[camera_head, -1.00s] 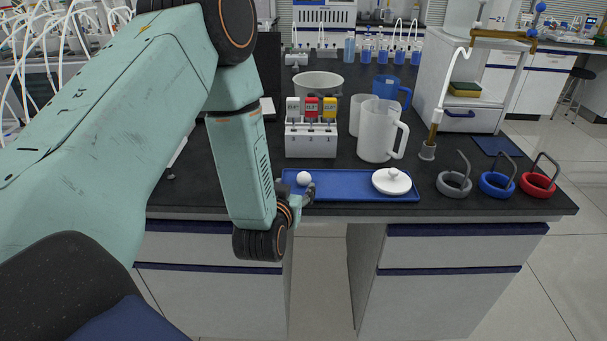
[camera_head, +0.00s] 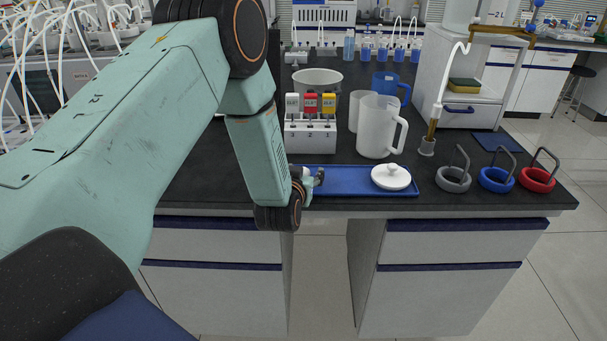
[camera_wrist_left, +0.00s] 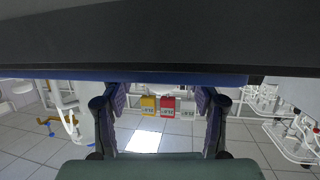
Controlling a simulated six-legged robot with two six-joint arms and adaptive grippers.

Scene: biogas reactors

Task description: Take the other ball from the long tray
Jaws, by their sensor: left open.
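The long blue tray (camera_head: 348,181) lies along the front edge of the dark bench in the head view. A white lidded dish (camera_head: 391,180) sits at its right end. My left gripper (camera_head: 316,178) is at the tray's left end. My right gripper is not in view.
Behind the tray stand a white rack with coloured labels (camera_head: 310,137), a white jug (camera_head: 379,128) and a white bowl (camera_head: 317,82). Grey, blue and red rings with handles (camera_head: 497,180) stand to the right. Bare bench lies between tray and rings.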

